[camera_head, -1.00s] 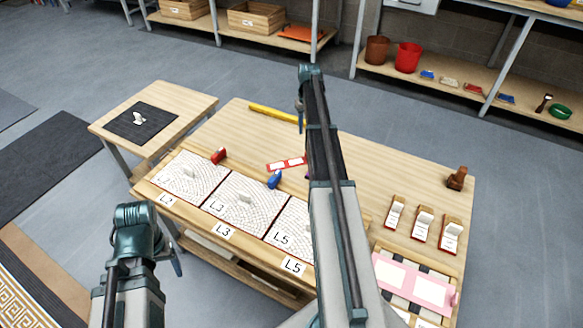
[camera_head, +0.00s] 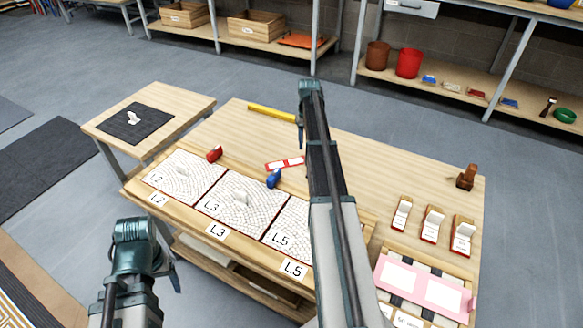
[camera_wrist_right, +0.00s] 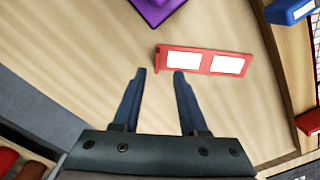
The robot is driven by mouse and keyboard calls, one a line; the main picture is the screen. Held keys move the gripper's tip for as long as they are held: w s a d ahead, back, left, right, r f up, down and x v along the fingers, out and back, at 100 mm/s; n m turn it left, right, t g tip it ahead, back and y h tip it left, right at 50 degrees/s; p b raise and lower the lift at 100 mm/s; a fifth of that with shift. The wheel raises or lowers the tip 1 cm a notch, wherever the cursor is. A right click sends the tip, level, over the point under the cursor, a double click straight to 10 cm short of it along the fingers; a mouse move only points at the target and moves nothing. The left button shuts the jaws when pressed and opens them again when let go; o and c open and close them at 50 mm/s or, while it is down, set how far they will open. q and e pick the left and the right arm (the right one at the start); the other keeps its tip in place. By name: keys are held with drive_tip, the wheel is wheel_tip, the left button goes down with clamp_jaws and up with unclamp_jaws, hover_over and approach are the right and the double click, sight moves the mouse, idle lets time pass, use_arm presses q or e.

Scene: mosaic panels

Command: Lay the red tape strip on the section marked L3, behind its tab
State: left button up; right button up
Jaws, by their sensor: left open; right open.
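The red tape strip (camera_head: 284,164), with two white patches, lies flat on the table behind the panels. It also shows in the right wrist view (camera_wrist_right: 205,61). My right gripper (camera_wrist_right: 160,72) is open and empty above the table, its fingertips just beside the strip's left end in that view. In the head view my right arm hides part of the table. The L3 section (camera_head: 228,213) is the middle white mosaic panel, with a pale upright tab (camera_head: 240,197) on it. My left gripper (camera_head: 175,275) is open and empty, in front of the table's left part.
Panels L2 (camera_head: 188,172) and L5 (camera_head: 285,237) flank L3. A purple object (camera_wrist_right: 155,8) lies near the strip. A yellow bar (camera_head: 272,114) lies at the back.

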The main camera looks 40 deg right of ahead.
drive_tip(key=shift+s+d+f+b, duration=0.1)
drive_tip(key=shift+f+b, duration=1.2)
drive_tip(key=shift+f, duration=0.05)
drive_tip(key=shift+s+d+f+b, duration=0.1)
drive_tip(key=shift+f+b, duration=1.2)
drive_tip(key=shift+r, duration=0.1)
clamp_jaws()
